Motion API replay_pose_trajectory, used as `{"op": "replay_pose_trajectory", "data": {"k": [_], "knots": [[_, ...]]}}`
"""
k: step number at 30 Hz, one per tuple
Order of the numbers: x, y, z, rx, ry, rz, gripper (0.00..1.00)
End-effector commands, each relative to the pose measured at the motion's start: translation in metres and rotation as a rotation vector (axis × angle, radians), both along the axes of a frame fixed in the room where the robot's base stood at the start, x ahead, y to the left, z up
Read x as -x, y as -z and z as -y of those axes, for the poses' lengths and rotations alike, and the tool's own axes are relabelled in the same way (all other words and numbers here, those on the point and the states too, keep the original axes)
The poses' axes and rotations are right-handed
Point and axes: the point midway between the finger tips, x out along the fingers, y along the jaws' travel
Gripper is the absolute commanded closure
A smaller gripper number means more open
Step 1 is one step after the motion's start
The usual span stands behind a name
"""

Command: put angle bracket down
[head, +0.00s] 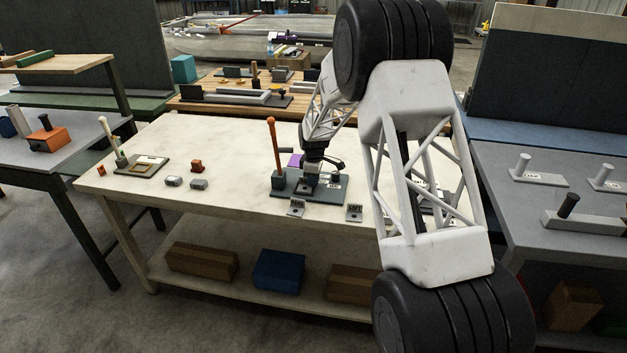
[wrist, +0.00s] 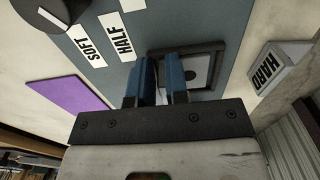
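My gripper (wrist: 161,78) has two blue fingers close together with a narrow gap, shut on what looks like the upright leg of the angle bracket. The bracket's pale flat leg (wrist: 202,72), with a dark round hole, shows beside the right finger, within a dark square frame (wrist: 218,50) on the grey-green fixture plate (wrist: 105,62). I cannot tell whether it rests on the plate. In the head view my gripper (head: 312,176) points down over the fixture plate (head: 328,195); the bracket there is too small and covered to make out clearly.
An orange-handled lever (head: 273,145) stands at the fixture's left. A HARD sign (wrist: 273,75) and SOFT and HALF labels lie near. A purple pad (wrist: 68,105) is beside the plate. Small grey parts (head: 198,184) lie left. The table's front left is clear.

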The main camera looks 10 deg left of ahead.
Motion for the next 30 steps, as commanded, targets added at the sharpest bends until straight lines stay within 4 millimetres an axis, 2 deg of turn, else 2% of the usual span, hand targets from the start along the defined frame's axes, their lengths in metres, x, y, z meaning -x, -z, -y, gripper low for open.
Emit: {"op": "replay_pose_trajectory", "data": {"k": [1,12,14,16,20,30], "knots": [[0.008,0.015,0.001,0.008,-0.001,-0.022,0.67],[0.01,0.015,0.001,0.01,-0.001,-0.027,0.67],[0.009,0.011,0.001,0.01,-0.001,-0.027,0.71],[0.009,0.006,0.001,0.01,-0.001,-0.026,0.66],[0.007,-0.011,0.001,0.007,-0.001,-0.02,0.66],[0.004,-0.071,0.001,0.004,0.0,-0.012,0.66]]}}
